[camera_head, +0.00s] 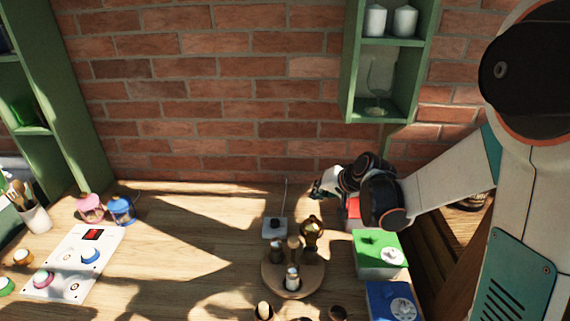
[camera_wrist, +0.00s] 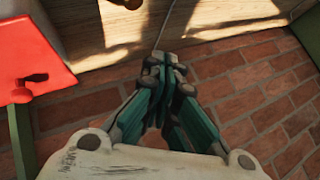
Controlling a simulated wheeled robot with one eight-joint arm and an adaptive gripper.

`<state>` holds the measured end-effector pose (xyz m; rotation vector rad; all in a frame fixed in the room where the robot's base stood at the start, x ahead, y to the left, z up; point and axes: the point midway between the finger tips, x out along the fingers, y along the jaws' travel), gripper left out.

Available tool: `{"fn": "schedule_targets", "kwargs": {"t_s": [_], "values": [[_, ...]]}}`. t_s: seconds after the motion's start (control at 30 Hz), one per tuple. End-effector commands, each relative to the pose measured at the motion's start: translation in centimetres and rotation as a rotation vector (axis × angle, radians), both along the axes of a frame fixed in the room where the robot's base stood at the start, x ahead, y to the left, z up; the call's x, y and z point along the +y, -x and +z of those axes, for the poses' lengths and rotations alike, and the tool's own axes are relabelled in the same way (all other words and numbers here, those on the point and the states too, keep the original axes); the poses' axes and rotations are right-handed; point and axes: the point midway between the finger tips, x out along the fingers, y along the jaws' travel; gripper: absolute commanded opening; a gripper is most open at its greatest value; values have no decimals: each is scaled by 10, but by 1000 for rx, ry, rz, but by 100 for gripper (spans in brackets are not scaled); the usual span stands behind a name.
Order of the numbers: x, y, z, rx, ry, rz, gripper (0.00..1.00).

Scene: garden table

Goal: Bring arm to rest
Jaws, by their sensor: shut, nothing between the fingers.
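My gripper (camera_wrist: 165,62) shows in the wrist view with its fingertips together and nothing between them. In the head view my gripper (camera_head: 316,190) is above the back right of the wooden table (camera_head: 180,255), in front of the brick wall. My arm reaches to it from the right. A red box (camera_head: 353,208) is partly hidden just below my wrist; a red surface also shows at the left of the wrist view (camera_wrist: 28,50).
A green box (camera_head: 378,250) and a blue box (camera_head: 385,300) stand at the table's right. A round wooden holder (camera_head: 272,278) with several items is near the middle. A white panel (camera_head: 65,275) lies at left. A green shelf (camera_head: 352,70) hangs above my gripper.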

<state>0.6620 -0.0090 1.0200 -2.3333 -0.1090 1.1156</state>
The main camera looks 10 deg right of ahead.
Motion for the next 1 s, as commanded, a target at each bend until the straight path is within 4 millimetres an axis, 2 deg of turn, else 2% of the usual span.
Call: {"fn": "schedule_targets", "kwargs": {"t_s": [0.13, 0.27, 0.6, 0.8, 1.0], "values": [[2, 7, 8, 3, 13, 6, 0], [7, 27, 26, 9, 52, 20, 0], [18, 105, 74, 30, 193, 70, 0], [20, 154, 91, 40, 276, 99, 0], [20, 204, 100, 47, 360, 127, 0]]}}
